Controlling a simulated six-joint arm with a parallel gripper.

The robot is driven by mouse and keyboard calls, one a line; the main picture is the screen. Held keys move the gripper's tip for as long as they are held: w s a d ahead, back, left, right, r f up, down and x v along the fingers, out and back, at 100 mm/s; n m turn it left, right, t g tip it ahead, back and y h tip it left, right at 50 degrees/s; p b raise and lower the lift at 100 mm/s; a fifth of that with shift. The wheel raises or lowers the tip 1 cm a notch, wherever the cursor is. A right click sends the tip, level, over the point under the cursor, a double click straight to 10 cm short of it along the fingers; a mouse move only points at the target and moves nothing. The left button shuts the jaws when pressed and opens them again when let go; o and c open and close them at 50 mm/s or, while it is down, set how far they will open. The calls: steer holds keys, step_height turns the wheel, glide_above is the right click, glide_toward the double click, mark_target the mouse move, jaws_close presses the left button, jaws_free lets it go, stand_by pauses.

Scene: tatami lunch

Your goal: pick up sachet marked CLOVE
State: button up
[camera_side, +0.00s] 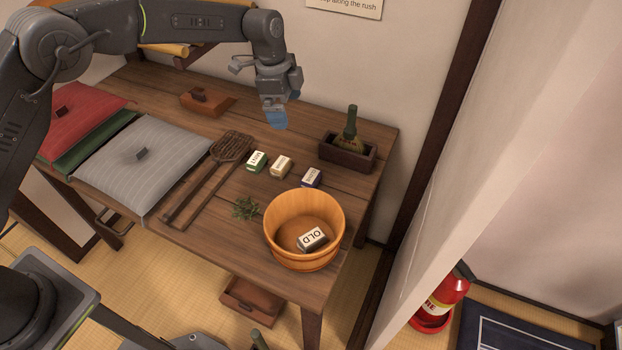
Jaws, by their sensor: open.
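Three small sachets with white labels lie in a loose row on the wooden table: a green one (257,162) that seems to read MINT, a tan one (280,167), and a dark blue one (311,178). The labels on the tan and blue sachets are too small to read, so I cannot tell which is marked CLOVE. A sachet labelled OLD (313,239) lies in the round wooden tub (277,226). My gripper (277,118) is open and empty, pointing down with blue fingertips, above and behind the row of sachets.
A dark wooden box (347,153) with a green-handled brush stands right of the row. A green sprig (245,208) lies beside the tub. A wooden block (208,103) sits at the back.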

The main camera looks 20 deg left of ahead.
step_height(320, 180, down, 9)
steer(key=w+d+m, duration=0.2)
steer(key=d, duration=0.1)
glide_above(311, 176)
steer(key=a, duration=0.2)
steer(key=shift+g, duration=0.4)
steer(key=f, duration=0.7)
steer(key=shift+w+d+f, duration=0.2)
steer(key=shift+w+f, duration=0.05)
steer(key=shift+s+d+f, duration=0.1)
steer(key=shift+d+f, duration=0.15)
steer(key=shift+f, duration=0.7)
steer(key=shift+s+d+f, duration=0.1)
steer(key=shift+d+f, duration=0.15)
steer(key=shift+f, duration=0.7)
steer(key=shift+d+f, duration=0.25)
steer(key=shift+f, duration=0.7)
steer(key=c, duration=1)
steer(key=shift+r, duration=0.15)
